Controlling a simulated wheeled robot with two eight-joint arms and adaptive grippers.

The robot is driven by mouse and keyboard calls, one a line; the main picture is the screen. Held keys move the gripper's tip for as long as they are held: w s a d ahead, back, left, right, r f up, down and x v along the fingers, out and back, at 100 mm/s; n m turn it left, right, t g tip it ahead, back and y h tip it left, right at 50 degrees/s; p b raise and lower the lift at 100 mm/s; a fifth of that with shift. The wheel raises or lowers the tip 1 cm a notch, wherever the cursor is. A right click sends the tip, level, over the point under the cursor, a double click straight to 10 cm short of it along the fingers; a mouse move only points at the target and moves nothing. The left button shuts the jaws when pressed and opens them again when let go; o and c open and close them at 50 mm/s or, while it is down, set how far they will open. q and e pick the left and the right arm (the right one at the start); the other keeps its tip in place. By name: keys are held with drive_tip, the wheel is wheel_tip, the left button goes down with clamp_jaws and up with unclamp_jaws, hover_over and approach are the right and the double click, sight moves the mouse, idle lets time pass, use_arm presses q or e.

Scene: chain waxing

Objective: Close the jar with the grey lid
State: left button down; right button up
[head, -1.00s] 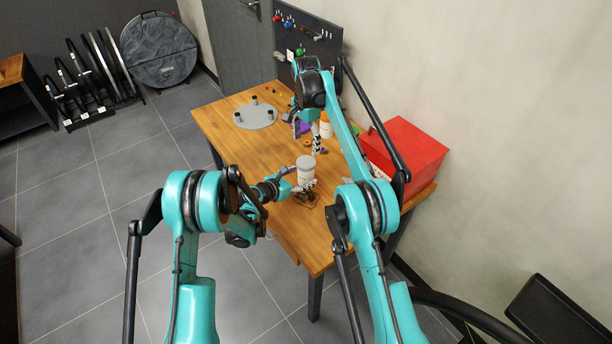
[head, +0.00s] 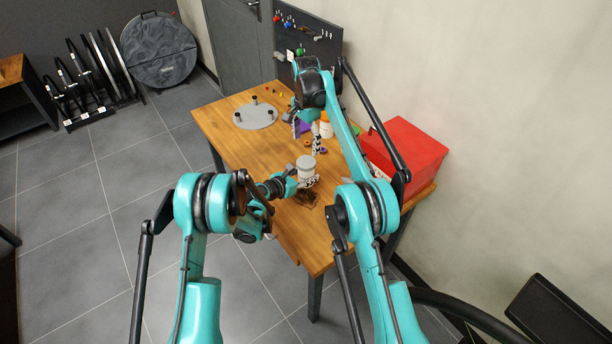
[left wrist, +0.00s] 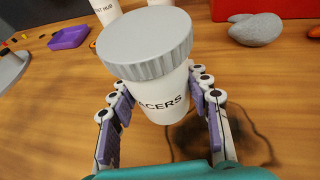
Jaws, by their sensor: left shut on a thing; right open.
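A white jar (left wrist: 163,103) with dark lettering ending in "ACERS" stands between the fingers of my left gripper (left wrist: 162,125). The jar also shows in the head view (head: 307,172). A ribbed grey lid (left wrist: 147,43) sits on top of the jar, covering its mouth; I cannot tell whether it is screwed tight. My left gripper is shut on the jar's sides, below the lid. My right gripper (head: 307,135) is open and apart from the jar, farther back over the table. Its fingers point down.
On the wooden table (head: 235,150) are a grey round plate with black posts (head: 256,117), a purple tray (left wrist: 69,38), a grey rounded object (left wrist: 257,29) and a dark chain-like item (head: 306,198). A red box (head: 405,150) stands at the right. The table's left part is clear.

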sight(306, 162)
drive_tip(key=n, duration=1.3)
drive_tip(key=shift+n, duration=0.3)
drive_tip(key=n, duration=1.3)
drive_tip(key=shift+f, duration=4)
